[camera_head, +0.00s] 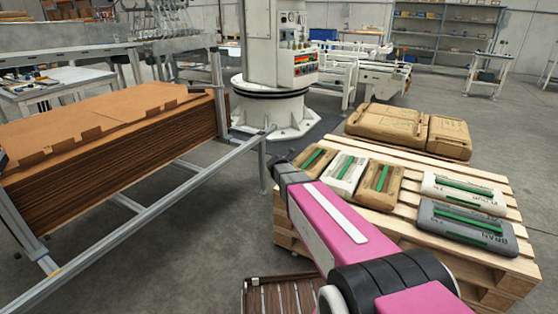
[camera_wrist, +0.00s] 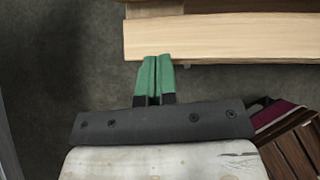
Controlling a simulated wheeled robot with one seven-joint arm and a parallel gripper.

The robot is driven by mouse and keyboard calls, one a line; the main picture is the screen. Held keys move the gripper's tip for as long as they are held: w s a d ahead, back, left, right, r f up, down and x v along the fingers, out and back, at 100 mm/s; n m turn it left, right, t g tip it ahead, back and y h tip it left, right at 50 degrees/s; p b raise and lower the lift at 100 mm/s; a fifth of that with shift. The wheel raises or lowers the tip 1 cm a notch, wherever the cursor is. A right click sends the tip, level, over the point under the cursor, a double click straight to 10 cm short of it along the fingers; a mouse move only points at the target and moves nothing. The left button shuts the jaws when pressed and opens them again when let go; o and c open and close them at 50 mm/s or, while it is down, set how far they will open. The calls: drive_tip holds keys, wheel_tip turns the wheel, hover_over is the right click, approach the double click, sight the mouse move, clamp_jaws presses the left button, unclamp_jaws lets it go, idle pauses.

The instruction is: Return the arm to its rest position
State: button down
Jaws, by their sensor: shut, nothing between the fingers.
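My gripper (camera_wrist: 153,80) shows in the wrist view with its two green fingers together and nothing between them. It is over the grey floor, and its fingertips are close to the edge of a wooden pallet (camera_wrist: 220,38) in the picture. My pink arm reaches forward in the head view, at the left side of the same pallet (camera_head: 450,256). The gripper itself is hidden behind the arm in the head view.
Several sacks lie on the pallet, among them a white sack (camera_head: 464,193) and a grey sack (camera_head: 459,228). A stack of brown cardboard (camera_head: 110,130) sits in a metal frame (camera_head: 150,213) at left. A palletizer column (camera_head: 268,60) stands behind. Grey floor lies between.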

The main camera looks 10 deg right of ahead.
drive_tip(key=s+d+m+g+y, duration=0.1)
drive_tip(key=s+m+g, duration=0.3)
drive_tip(key=s+m, duration=1.1)
drive_tip(key=s+d+f+m+g+y, duration=0.1)
drive_tip(key=s+m+g+y, duration=0.2)
drive_tip(key=s+m, duration=1.2)
drive_tip(key=shift+d+g, duration=0.35)
drive_tip(key=shift+g, duration=0.05)
